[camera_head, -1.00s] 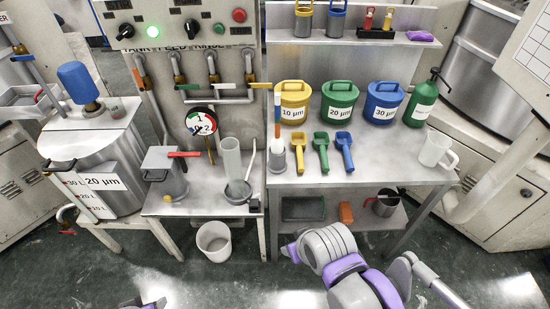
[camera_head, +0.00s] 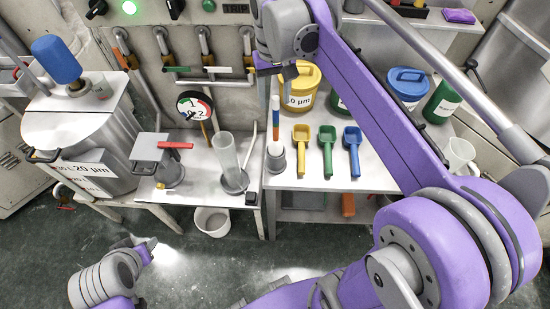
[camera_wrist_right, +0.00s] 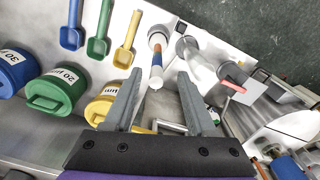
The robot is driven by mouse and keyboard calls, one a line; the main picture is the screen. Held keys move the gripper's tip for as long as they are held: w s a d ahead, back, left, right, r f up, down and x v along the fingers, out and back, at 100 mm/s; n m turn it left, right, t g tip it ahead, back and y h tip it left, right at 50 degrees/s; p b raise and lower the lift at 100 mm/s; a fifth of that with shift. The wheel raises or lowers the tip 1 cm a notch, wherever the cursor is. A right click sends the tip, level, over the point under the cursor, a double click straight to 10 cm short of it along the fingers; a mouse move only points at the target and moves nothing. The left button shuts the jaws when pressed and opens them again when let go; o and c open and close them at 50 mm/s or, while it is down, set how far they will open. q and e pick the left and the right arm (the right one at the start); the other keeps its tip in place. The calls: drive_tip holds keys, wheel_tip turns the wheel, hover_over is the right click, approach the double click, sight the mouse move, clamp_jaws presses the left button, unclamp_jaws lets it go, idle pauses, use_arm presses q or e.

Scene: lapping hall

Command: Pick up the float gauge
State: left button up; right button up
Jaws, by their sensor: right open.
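The float gauge (camera_head: 276,118) is a slim upright rod with white, orange and blue bands. It stands in a grey cylindrical holder (camera_head: 276,160) at the left edge of the steel bench. My right gripper (camera_head: 277,72) is above the rod's top in the head view. In the right wrist view the right gripper (camera_wrist_right: 159,76) is open, and the float gauge (camera_wrist_right: 156,66) shows between its fingertips, apart from both. My left gripper (camera_head: 149,247) is low over the floor at the left; whether it is open is unclear.
Yellow (camera_head: 301,150), green (camera_head: 327,150) and blue (camera_head: 352,150) scoops lie right of the holder. A yellow tub (camera_head: 303,92) stands close behind. A clear cylinder (camera_head: 226,157) and a round dial (camera_head: 194,107) are to the left.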

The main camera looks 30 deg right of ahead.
sight(276, 113)
drive_tip(key=shift+f, duration=0.7)
drive_tip(key=f, duration=0.5)
drive_tip(key=shift+w+d, duration=0.15)
drive_tip(key=shift+d, duration=0.1)
drive_tip(key=shift+c, duration=0.3)
clamp_jaws()
idle(0.4)
